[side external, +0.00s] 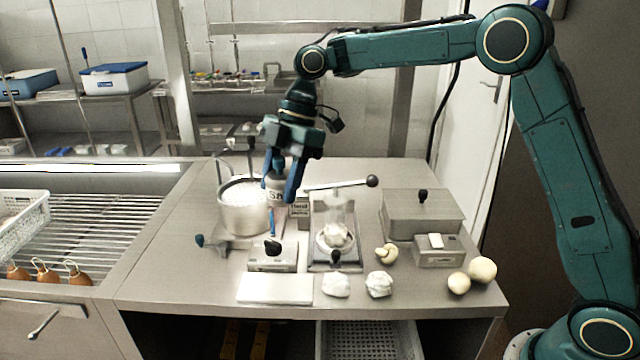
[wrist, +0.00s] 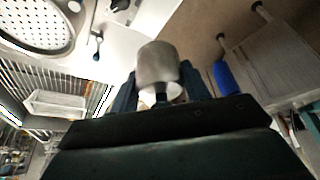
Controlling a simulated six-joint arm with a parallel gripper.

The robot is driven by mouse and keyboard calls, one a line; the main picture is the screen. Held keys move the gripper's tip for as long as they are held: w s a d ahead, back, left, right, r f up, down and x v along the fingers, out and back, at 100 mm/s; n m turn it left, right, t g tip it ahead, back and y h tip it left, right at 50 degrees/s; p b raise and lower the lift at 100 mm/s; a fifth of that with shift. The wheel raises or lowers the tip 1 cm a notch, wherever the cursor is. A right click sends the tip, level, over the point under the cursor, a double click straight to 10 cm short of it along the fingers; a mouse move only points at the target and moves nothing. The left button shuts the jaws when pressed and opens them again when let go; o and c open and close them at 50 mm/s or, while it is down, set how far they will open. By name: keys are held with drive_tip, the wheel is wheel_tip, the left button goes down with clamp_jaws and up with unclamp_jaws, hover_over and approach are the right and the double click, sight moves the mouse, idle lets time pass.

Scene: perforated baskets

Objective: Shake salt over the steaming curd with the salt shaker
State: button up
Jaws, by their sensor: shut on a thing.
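In the wrist view the shaker (wrist: 157,66) shows as a grey metallic cylinder between the fingers. A round steel pot (side external: 245,218) stands just left of the gripper, with pale contents near its rim. The wrist view shows a round white dotted surface (wrist: 38,20) at the upper left. I cannot make out steam or falling salt.
A lever press (side external: 338,225) stands right of the gripper, with a lidded steel box (side external: 422,212) beyond it. White lumps (side external: 336,285) and a white board (side external: 275,288) lie in front. A sink grid (side external: 95,220) with a white basket (side external: 20,228) is at left.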

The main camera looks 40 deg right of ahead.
drive_tip(key=d+f, duration=0.2)
drive_tip(key=d, duration=0.5)
drive_tip(key=d+f, duration=0.3)
drive_tip(key=d, duration=0.4)
drive_tip(key=shift+s+f, duration=0.15)
drive_tip(key=shift+f, duration=0.15)
drive_tip(key=shift+f, duration=0.15)
drive_tip(key=shift+f, duration=1.85)
drive_tip(key=shift+w, duration=0.85)
drive_tip(key=shift+s, duration=0.1)
